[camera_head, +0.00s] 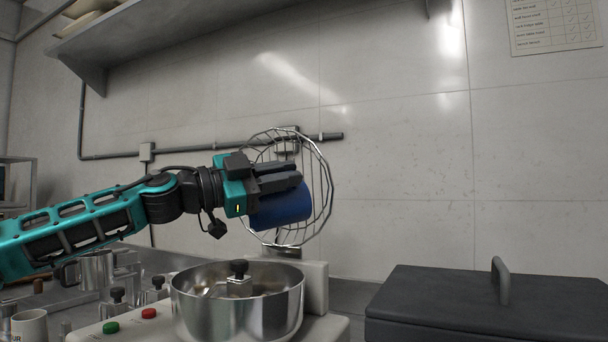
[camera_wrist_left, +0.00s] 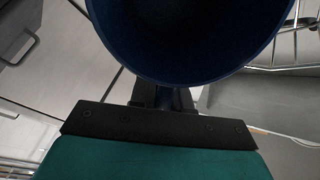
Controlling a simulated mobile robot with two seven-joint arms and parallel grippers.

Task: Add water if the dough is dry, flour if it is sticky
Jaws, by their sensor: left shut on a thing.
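My left gripper (camera_head: 278,180) is shut on a dark blue cup (camera_head: 281,208) and holds it above the steel mixer bowl (camera_head: 238,313), in front of the raised wire guard (camera_head: 327,180). In the left wrist view the blue cup (camera_wrist_left: 185,35) shows its round mouth and dark inside; I cannot tell what it holds. Only a sliver of the bowl's inside shows, so the dough's state cannot be told. My right gripper is not in view.
A green button (camera_head: 111,327) and a red button (camera_head: 149,313) sit on the mixer base. Steel mugs (camera_head: 96,270) and a white mug (camera_head: 29,325) stand at the left. A dark lidded box (camera_head: 485,305) with a handle is at the right. A shelf (camera_head: 190,35) hangs above.

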